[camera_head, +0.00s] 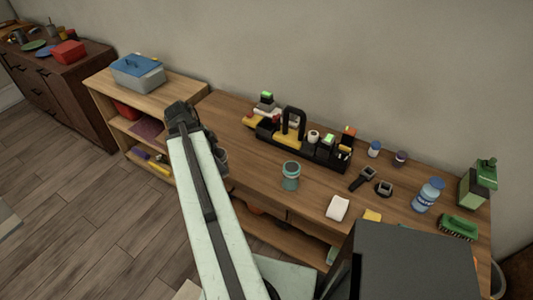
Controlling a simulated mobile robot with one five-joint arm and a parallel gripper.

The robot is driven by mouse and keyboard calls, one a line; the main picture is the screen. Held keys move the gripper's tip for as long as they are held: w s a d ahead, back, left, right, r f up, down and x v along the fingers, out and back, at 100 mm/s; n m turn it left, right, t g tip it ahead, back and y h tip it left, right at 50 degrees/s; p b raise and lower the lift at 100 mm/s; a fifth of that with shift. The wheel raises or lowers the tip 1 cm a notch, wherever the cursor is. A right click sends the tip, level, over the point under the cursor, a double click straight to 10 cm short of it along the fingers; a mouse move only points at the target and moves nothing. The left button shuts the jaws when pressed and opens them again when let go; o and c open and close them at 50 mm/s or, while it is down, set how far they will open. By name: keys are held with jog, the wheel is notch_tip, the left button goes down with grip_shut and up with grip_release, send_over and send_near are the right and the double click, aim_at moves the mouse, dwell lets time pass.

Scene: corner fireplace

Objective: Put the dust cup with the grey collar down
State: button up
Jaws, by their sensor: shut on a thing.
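My arm reaches up from the bottom of the head view, and its dark wrist (183,118) is near the gap between the low shelf and the workbench. My gripper is behind the arm and its fingertips are hidden. A grey cup-shaped thing, the dust cup with the grey collar (221,161), shows in part just right of the arm, at the workbench's left front edge. My gripper is shut on it. The arm covers most of it, and I cannot tell if it touches the wood. A teal cup with a dark top (290,177) stands upright on the workbench.
The workbench (245,165) is bare left of the teal cup. A black caddy (315,152) with tools stands behind. A white cloth (337,208), a blue-labelled bottle (428,195) and a green brush (458,227) are at right. A blue-lidded box (138,72) sits on the low shelf.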

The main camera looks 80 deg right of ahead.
jog(key=s+d+f+b, duration=0.1)
jog(key=s+d, duration=0.2)
jog(key=s+d+f+b, duration=0.2)
jog(key=d, duration=0.1)
jog(key=s+d+f+b, duration=0.2)
jog(key=s+d, duration=0.1)
jog(key=shift+s+d+f, duration=0.1)
jog(key=shift+s+d, duration=0.2)
jog(key=shift+r, duration=0.2)
jog(key=shift+f, duration=0.15)
jog(key=o, duration=1.4)
